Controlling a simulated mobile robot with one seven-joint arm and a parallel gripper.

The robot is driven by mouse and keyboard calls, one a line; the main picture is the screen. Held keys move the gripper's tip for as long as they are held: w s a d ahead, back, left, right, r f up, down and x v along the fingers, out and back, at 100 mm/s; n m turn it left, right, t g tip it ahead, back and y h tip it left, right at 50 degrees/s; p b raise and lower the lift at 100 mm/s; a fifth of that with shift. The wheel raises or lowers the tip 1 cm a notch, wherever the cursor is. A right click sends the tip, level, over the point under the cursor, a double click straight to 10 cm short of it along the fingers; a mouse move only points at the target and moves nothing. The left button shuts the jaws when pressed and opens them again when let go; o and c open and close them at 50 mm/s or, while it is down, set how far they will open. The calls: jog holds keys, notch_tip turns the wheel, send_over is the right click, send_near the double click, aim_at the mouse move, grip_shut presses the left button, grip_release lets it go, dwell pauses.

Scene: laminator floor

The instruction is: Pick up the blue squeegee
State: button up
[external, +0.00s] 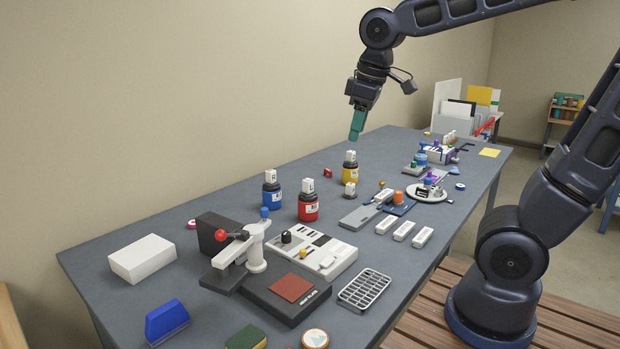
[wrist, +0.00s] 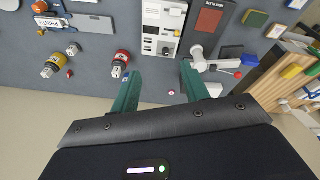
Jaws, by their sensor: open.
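The blue squeegee (external: 166,322) stands at the near left end of the grey table in the external view, with its blue grip up and a pale strip along its base.
A sponge (external: 246,338), a white box (external: 142,258) and a black press (external: 286,297) with a lever stand near the squeegee. Blue (external: 272,190), red (external: 308,201) and yellow (external: 350,168) bottles stand mid-table. The table's left end has bare space around the squeegee.

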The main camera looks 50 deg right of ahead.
jog(key=w+a+f+n+g+h, duration=0.15)
jog(key=w+a+n, duration=0.25)
jog(key=w+a, duration=0.7)
jog(key=n+g+h, duration=0.1)
jog(key=n+h, duration=0.2)
jog(key=n, duration=0.7)
send_near(163, 308)
jog(key=shift+w+d+f, duration=0.35)
jog(key=shift+w+d, duration=0.25)
jog(key=shift+a+f, duration=0.15)
jog(key=shift+f, duration=0.1)
jog(key=x, duration=0.5)
jog(key=shift+s+f, duration=0.15)
jog(key=shift+f, duration=0.05)
jog(key=shift+s+x, duration=0.2)
jog(key=shift+x, duration=1.1)
jog(key=shift+s+x, duration=0.2)
jog(key=shift+x, duration=1.1)
jog(key=shift+a, duration=0.1)
jog(key=c, duration=1)
